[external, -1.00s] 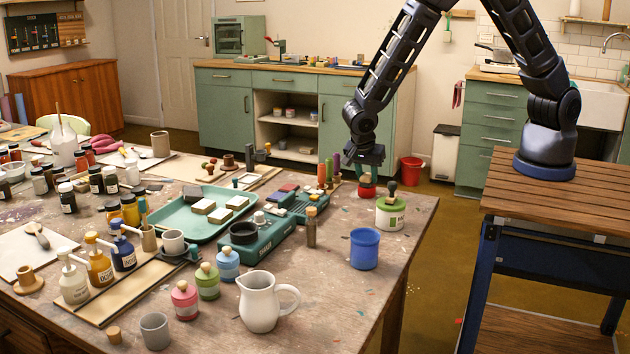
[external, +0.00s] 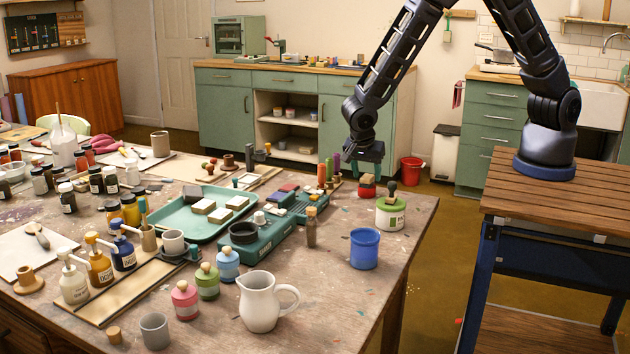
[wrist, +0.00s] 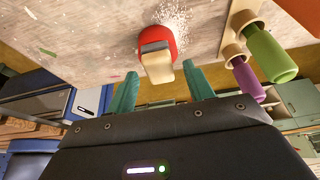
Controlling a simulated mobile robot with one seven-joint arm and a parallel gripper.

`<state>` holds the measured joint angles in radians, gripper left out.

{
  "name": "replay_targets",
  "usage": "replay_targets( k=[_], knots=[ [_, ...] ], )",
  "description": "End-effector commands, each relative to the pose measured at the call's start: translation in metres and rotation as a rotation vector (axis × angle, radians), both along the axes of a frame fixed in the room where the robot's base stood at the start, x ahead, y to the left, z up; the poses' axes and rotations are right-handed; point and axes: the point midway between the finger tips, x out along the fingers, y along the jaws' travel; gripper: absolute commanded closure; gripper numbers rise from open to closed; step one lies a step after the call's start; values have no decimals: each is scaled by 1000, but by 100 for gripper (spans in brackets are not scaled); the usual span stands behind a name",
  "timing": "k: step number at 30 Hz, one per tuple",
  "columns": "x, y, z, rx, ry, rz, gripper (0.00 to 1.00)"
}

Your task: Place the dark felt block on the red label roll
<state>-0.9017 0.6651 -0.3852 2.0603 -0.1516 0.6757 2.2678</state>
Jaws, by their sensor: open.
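The red label roll (external: 367,191) stands on the table near its far right edge; it also shows in the wrist view (wrist: 168,33). The felt block, a tan piece with a dark grey layer, rests on top of the roll in the external view (external: 367,179) and the wrist view (wrist: 158,67). My gripper (external: 368,163) is just above the block, clear of it. Its teal fingers (wrist: 160,84) are apart with nothing held between them. The block's underside contact is partly hidden.
Green, purple and orange sticks (external: 329,169) stand in a wooden holder close to the left of the roll. A green-labelled tin (external: 390,214) with a dark knob stands just in front. A blue cup (external: 364,249) is nearer. The teal tray (external: 190,228) lies further left.

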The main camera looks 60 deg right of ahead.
Motion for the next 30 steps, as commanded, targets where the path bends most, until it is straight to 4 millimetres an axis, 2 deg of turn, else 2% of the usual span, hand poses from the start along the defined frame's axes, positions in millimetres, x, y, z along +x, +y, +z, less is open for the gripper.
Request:
replay_targets(
  k=[9, 15, 19, 25, 30],
  knots=[
    [0, 25, 57, 3, -2, 2, 48],
    [0, 36, 85, 2, -2, 1, 48],
    [0, 40, 95, 2, -1, 0, 48],
    [0, 42, 100, 1, -1, 0, 48],
    [0, 32, 112, 23, 16, 23, 48]
  ],
)
